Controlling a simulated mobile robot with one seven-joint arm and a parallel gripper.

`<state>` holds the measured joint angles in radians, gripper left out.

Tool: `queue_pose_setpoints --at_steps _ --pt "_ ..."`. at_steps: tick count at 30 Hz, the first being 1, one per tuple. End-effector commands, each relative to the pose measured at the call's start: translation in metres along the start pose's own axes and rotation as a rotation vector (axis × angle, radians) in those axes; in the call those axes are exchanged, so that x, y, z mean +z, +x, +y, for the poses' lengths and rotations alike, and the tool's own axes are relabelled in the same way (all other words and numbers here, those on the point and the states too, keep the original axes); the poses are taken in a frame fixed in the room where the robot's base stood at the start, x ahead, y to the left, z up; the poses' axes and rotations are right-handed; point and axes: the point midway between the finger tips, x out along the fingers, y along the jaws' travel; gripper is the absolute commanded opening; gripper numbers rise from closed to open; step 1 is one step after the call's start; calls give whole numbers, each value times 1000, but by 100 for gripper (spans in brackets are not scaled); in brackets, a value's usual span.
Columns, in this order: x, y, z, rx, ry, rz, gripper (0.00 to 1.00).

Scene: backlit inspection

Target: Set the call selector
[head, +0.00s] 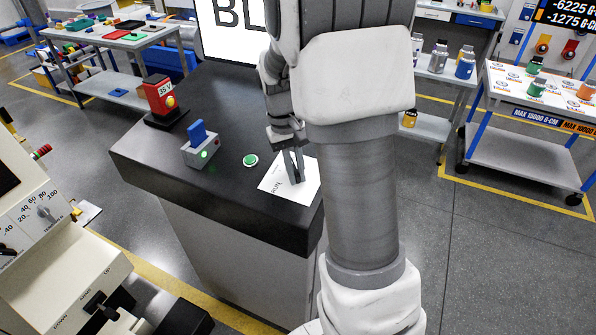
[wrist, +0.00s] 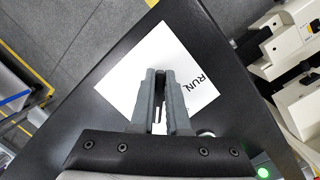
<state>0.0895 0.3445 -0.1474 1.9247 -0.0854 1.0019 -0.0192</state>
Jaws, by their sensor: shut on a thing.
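A white plate (head: 275,190) lies on the dark bench top near its front right corner. It carries the word RUN at its left; in the wrist view the plate (wrist: 128,83) fills the area beyond my fingers. My gripper (head: 296,178) is over the plate with its fingers pointing down. In the wrist view my gripper (wrist: 162,75) is shut on a thin dark piece, seemingly the selector's handle (wrist: 159,108). The fingers cover most of this handle and the plate's middle, so I cannot tell which mark it points to.
A cream machine (head: 50,270) with a lever is at lower left. Open floor lies right.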

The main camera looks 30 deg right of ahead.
Motion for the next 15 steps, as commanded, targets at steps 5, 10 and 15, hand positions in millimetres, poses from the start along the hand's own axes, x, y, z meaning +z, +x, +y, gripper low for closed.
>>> queue_pose_setpoints --at_steps 5,10,15 --pt "0 0 -2 -29 112 2 0" --pt "-1 0 -4 -48 186 2 0" --pt "-1 -1 -4 -59 229 2 0"
